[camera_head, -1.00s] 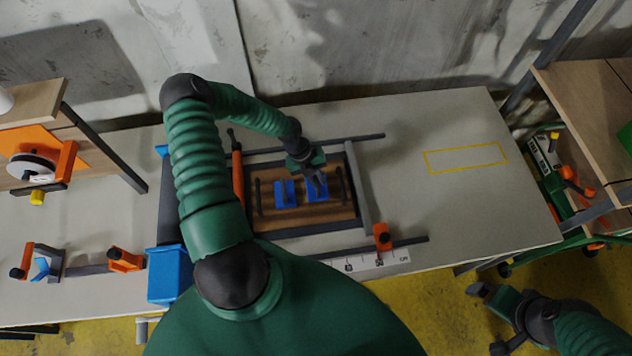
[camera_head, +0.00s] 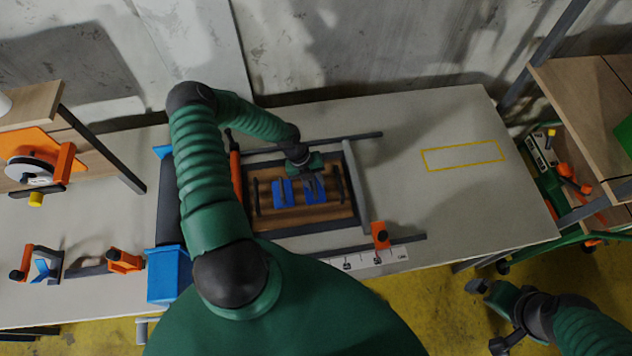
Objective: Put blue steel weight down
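Two blue blocks lie side by side on a brown wooden board inside a dark frame (camera_head: 300,228) on the table: the left blue weight (camera_head: 282,193) and the right blue weight (camera_head: 315,192). I cannot tell which one is the task's steel weight. My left gripper (camera_head: 311,184) points down over the right blue weight, its fingers at or just above it. The wrist hides part of that weight, and the fingers are too small to tell if they grip. My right gripper (camera_head: 490,316) is apart from the table at the lower right, its fingers spread and empty.
A yellow outlined rectangle (camera_head: 463,156) marks bare tabletop at the right. Dark bars and an orange clamp (camera_head: 380,236) border the board. A white ruler (camera_head: 368,258) lies in front. A wooden shelf (camera_head: 585,110) stands at the right, a wall behind.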

